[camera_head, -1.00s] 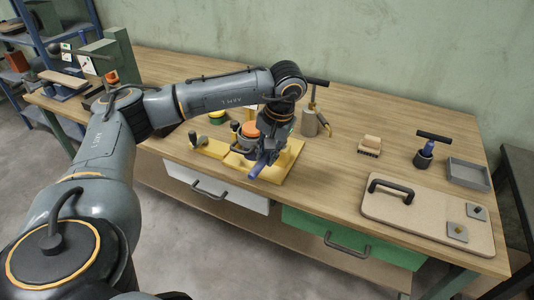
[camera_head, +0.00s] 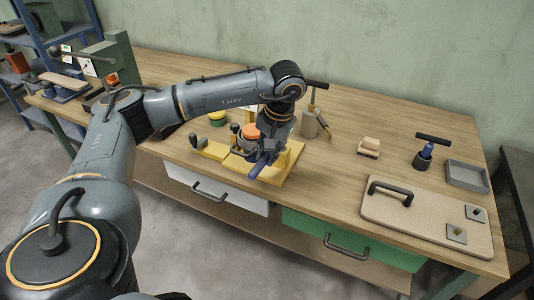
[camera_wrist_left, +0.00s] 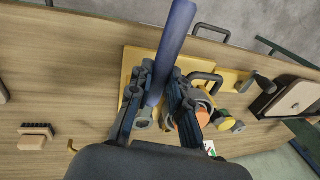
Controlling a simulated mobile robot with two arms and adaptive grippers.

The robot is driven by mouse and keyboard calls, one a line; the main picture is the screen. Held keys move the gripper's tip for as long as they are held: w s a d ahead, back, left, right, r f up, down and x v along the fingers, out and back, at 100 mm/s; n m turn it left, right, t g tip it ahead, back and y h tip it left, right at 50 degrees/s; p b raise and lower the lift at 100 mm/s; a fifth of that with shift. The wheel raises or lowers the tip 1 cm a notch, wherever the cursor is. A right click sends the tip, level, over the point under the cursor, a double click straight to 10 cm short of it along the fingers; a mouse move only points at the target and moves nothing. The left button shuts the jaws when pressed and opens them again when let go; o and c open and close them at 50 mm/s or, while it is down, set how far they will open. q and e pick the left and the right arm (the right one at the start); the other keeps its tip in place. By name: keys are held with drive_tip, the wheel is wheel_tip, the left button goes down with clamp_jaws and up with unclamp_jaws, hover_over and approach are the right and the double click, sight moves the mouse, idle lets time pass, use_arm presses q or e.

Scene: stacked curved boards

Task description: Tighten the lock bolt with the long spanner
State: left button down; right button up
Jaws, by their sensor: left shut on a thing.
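My left gripper (camera_head: 268,148) is over the yellow fixture (camera_head: 292,160) on the bench. It is shut on the blue handle of the long spanner (camera_head: 260,165), which points toward the bench's front edge. In the left wrist view the blue handle (camera_wrist_left: 174,45) runs between the fingers of my left gripper (camera_wrist_left: 163,88), and a grey ring-shaped end (camera_wrist_left: 143,118) shows below over the yellow plate. The lock bolt is hidden or too small to make out; I cannot tell whether the spanner sits on it. An orange-topped part (camera_head: 251,130) stands beside the gripper. My right gripper is not in view.
Behind the fixture stand a grey canister (camera_head: 309,123) and a T-handled tool. The bench between fixture and board is clear.

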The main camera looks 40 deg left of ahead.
use_arm(q)
drive_tip(key=shift+r, duration=0.1)
drive_tip(key=shift+a+p+v, duration=0.2)
drive_tip(key=shift+p+v, duration=0.4)
drive_tip(key=shift+v, duration=0.25)
drive_tip(key=shift+a+p+v, duration=0.2)
drive_tip(key=shift+p+v, duration=0.4)
drive_tip(key=shift+v, duration=0.25)
drive_tip(key=shift+a+p+v, duration=0.15)
drive_tip(key=shift+p+v, duration=0.45)
drive_tip(key=shift+v, duration=0.25)
